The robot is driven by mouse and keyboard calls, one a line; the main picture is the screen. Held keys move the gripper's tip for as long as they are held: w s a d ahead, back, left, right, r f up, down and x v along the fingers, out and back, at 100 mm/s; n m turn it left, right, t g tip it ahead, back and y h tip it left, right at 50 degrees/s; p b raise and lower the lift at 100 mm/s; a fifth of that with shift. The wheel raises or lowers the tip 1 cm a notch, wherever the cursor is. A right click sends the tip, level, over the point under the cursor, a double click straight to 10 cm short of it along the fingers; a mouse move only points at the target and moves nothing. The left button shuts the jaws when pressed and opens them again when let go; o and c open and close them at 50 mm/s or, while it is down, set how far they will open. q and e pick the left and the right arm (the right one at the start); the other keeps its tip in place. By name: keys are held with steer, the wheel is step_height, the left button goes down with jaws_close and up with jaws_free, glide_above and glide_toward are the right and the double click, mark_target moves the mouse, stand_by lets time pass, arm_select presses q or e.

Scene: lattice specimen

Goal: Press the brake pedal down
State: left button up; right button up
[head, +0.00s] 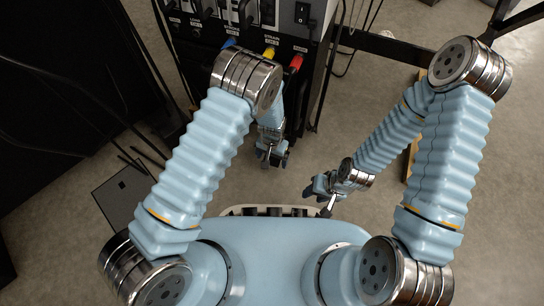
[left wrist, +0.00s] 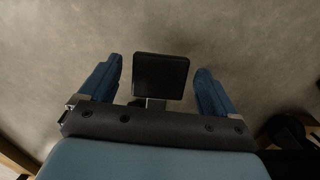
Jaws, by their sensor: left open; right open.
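A dark, nearly square pad on a short stem, which looks like the brake pedal (left wrist: 161,76), shows in the left wrist view. It lies between the two blue fingers of my left gripper (left wrist: 158,68) in the picture, with a gap on each side. I cannot tell how far beyond the fingers it is. In the head view my left gripper (head: 273,157) points down beside the equipment rack, and I cannot make out the pedal there. My right gripper (head: 317,198) is open and empty over the floor, apart from other things.
A black rack (head: 292,38) with switches and blue, yellow and red plugs stands behind my left arm. Cables hang around it. A dark flat panel (head: 122,194) lies at the left. Grey floor (head: 335,135) is clear between the arms.

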mark_target(272, 159)
arm_select(q)
step_height(272, 159, up, 14)
steer(key=p, duration=0.3)
